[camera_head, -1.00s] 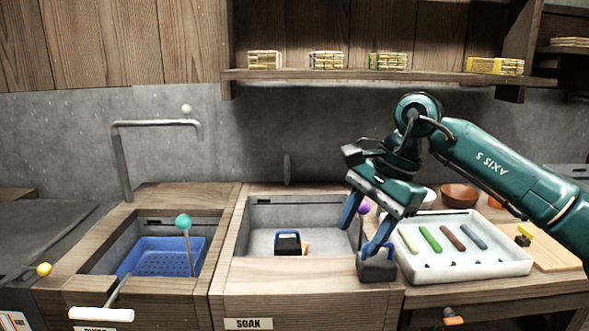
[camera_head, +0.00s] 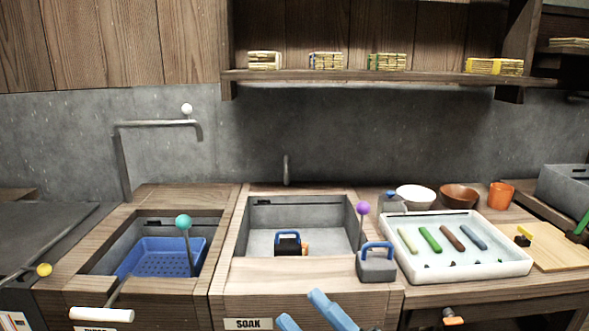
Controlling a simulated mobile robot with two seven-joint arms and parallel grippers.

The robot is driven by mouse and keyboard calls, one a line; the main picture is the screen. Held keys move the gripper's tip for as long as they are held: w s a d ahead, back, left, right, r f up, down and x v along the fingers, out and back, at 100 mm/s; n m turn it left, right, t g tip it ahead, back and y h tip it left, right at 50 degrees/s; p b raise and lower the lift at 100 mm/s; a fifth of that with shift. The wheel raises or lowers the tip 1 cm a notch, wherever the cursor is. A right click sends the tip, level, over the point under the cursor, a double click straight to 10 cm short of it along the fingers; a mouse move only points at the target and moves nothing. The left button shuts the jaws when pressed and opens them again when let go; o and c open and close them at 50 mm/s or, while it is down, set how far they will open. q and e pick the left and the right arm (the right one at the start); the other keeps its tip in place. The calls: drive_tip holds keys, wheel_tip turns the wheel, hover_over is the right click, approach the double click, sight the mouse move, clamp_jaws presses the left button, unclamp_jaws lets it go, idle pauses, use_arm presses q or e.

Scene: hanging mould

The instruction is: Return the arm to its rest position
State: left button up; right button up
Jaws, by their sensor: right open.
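My right gripper (camera_head: 307,309) shows only by its two blue fingers at the bottom edge of the head view, in front of the soak basin's front panel. The fingers are apart with nothing between them; the rest of that arm is out of frame. A grey block with a blue handle (camera_head: 377,266) stands upright on the counter at the front right corner of the soak basin (camera_head: 300,270), clear of the gripper. Another dark block with a blue handle (camera_head: 288,243) sits inside the basin. My left gripper is not in view.
A white tray (camera_head: 515,268) with several coloured bars lies to the right, with bowls (camera_head: 415,197) and an orange cup (camera_head: 501,195) behind it. A blue perforated basket (camera_head: 160,258) sits in the left basin. A purple-knobbed lever (camera_head: 362,208) rises beside the soak basin.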

drive_tip(key=s+d+f+m+h, duration=0.55)
drive_tip(key=f+m+h, duration=0.3)
drive_tip(key=m, duration=0.35)
drive_tip(key=s+d+f+m+h, duration=0.4)
drive_tip(key=d+f+m+h, duration=0.35)
drive_tip(key=f+m, duration=0.35)
use_arm(q)
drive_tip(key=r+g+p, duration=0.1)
drive_tip(key=p, duration=0.5)
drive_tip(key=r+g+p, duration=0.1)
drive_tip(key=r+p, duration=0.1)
drive_tip(key=p, duration=0.4)
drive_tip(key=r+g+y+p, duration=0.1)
drive_tip(key=p, duration=0.5)
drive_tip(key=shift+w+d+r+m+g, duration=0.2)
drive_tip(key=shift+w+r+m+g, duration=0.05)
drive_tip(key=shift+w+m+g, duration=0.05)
use_arm(e)
drive_tip(key=r+g, duration=0.1)
drive_tip(key=r, duration=0.1)
drive_tip(key=r+g, duration=0.1)
drive_tip(key=w+r+g+h, duration=0.1)
drive_tip(key=r, duration=0.1)
drive_tip(key=shift+w+a+r+g, duration=0.1)
drive_tip(key=shift+a+r+g, duration=0.25)
drive_tip(key=shift+g, duration=0.05)
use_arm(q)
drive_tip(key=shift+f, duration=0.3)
use_arm(e)
drive_tip(key=shift+f, duration=0.3)
